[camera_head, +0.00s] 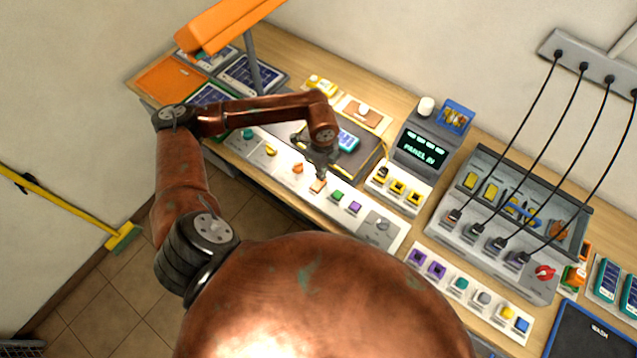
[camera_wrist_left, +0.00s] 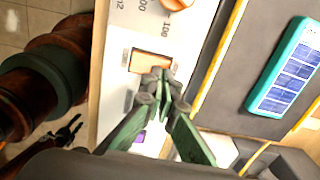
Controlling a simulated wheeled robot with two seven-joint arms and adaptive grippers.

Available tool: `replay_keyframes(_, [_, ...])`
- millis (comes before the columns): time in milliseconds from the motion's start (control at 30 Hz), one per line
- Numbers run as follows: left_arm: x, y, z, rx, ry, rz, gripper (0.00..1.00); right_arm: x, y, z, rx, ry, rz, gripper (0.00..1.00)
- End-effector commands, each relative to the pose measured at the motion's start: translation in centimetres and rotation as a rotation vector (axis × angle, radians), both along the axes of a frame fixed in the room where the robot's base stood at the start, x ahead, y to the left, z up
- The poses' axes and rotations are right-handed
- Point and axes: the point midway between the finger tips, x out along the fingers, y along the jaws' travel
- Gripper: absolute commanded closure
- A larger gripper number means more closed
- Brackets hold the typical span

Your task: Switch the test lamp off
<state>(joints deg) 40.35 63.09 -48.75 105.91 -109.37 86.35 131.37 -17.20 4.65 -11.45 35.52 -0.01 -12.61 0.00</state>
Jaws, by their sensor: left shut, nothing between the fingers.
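The panel is a long white control strip (camera_head: 285,178) along the front of the wooden bench, with coloured knobs and buttons. An amber rocker switch (camera_head: 318,186) sits in the middle of it; it shows close up in the left wrist view (camera_wrist_left: 151,61). My left gripper (camera_head: 319,175) is shut and empty, pointing down at this switch. In the left wrist view its fingertips (camera_wrist_left: 163,79) overlap the switch's edge; I cannot tell whether they touch it. An orange lamp hood (camera_head: 228,22) on a grey post stands at the back left. Its lit side is hidden. My right gripper is not in view.
An orange knob (camera_head: 298,168) and a green button (camera_head: 337,195) flank the switch. Behind it lies a dark mat (camera_head: 368,160) with a blue-green cell (camera_head: 347,140). A display unit (camera_head: 421,150) and a grey charger box with cables (camera_head: 490,254) stand to the right.

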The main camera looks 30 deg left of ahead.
Motion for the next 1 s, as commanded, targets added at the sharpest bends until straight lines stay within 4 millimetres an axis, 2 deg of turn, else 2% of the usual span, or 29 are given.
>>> replay_keyframes(1000, [0.0, 0.0, -1.3, 0.0, 0.0, 0.0, 1.0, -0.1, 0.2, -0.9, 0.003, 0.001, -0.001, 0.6])
